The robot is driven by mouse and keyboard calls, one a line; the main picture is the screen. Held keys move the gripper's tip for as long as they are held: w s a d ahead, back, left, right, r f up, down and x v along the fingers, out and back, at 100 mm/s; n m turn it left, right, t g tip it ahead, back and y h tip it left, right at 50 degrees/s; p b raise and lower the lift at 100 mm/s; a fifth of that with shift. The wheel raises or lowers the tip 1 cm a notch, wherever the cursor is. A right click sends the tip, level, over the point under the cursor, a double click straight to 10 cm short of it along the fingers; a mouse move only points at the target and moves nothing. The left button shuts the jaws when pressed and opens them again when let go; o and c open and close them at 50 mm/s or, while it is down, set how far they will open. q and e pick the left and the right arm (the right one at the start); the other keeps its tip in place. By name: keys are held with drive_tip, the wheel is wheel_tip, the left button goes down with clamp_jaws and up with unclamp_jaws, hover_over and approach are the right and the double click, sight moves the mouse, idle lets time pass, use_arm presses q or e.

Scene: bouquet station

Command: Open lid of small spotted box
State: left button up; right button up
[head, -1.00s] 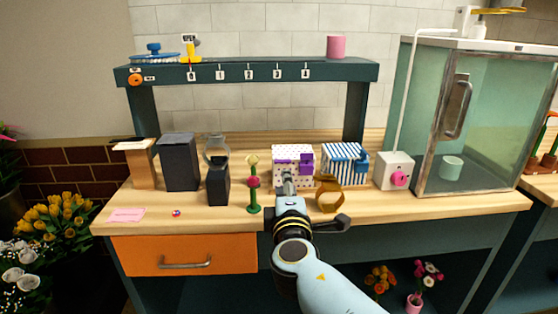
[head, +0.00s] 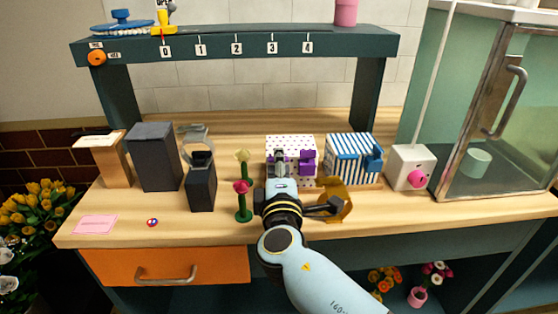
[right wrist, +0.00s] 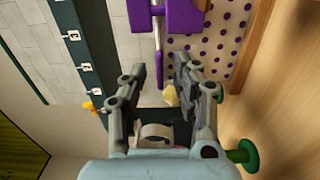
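The small spotted box (head: 291,143), white with purple dots, stands on the bench and its lid looks closed. A purple clasp-like part (head: 307,163) is on its front. In the right wrist view the dotted face (right wrist: 222,42) and a purple part (right wrist: 170,18) lie just beyond my fingers. My right gripper (head: 280,160) is in front of the box, covering part of its front. In the right wrist view my right gripper (right wrist: 161,68) is open, its fingers apart, with a thin purple strip (right wrist: 158,55) reaching toward the gap. Contact cannot be told. My left gripper is out of view.
A blue-striped box (head: 350,146) stands right of the spotted box, with a golden ribbon-like piece (head: 334,203) in front. A flower on a green stand (head: 243,190) is close left of my gripper. Dark containers (head: 153,157) stand farther left. The front-left bench is mostly clear.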

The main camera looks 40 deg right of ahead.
drive_tip(key=c, duration=0.5)
clamp_jaws()
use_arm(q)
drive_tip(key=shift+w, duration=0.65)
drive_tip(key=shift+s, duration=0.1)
